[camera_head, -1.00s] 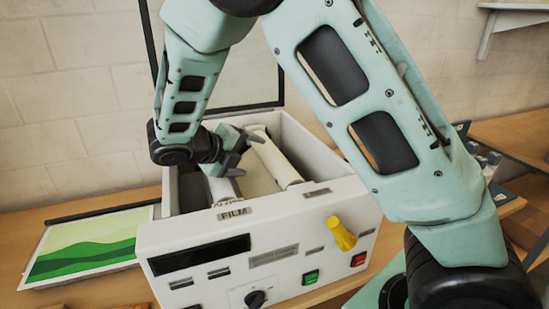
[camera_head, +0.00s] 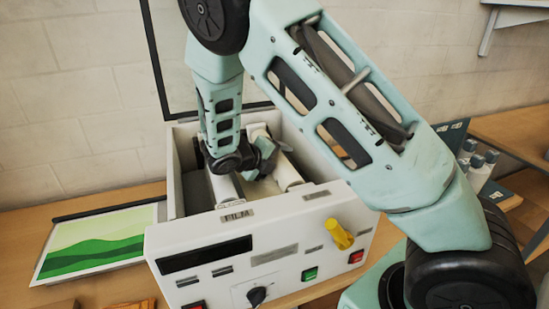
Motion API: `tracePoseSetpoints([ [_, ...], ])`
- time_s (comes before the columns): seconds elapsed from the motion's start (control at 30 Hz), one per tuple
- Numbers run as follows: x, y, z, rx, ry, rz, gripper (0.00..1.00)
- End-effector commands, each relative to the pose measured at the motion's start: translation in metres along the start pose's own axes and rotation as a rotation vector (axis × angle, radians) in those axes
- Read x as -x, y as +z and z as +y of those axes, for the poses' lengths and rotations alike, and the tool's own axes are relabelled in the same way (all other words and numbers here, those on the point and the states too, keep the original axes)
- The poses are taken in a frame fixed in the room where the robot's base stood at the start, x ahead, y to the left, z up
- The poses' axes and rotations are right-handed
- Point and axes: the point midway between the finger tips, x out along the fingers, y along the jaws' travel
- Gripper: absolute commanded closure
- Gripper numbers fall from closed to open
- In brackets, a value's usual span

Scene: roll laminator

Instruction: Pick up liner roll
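The white laminator (camera_head: 200,222) stands open on the table, with two pale rolls inside. The left roll (camera_head: 224,187) lies behind the FILM label (camera_head: 237,216). The right roll (camera_head: 288,172) lies behind a second label (camera_head: 316,195), too small to read; it seems to be the liner roll. My gripper (camera_head: 265,160) reaches down into the open top, beside the left side of the right roll. Its fingers are small and partly hidden by its own body, so I cannot tell whether they touch the roll or how far apart they are.
The raised lid (camera_head: 160,62) stands at the back. The front panel has a yellow handle (camera_head: 339,234), a black knob (camera_head: 257,296) and coloured switches. A green landscape print (camera_head: 92,245) lies to the left. Several small bottles (camera_head: 480,168) stand at the right.

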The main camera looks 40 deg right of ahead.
Motion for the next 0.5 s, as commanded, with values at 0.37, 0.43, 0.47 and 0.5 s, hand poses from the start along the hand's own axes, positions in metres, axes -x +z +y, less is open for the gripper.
tracePoseSetpoints([
  [0.37,0.0004,0.0003,0.0001,0.0,0.0,0.0,0.9],
  [0.43,0.0006,0.0008,-0.0008,-0.001,-0.001,-0.001,0.9],
  [0.47,0.0006,0.0008,-0.0008,-0.001,-0.001,-0.001,0.9],
  [0.5,0.0007,0.0008,-0.0008,-0.001,-0.001,-0.001,0.9],
])
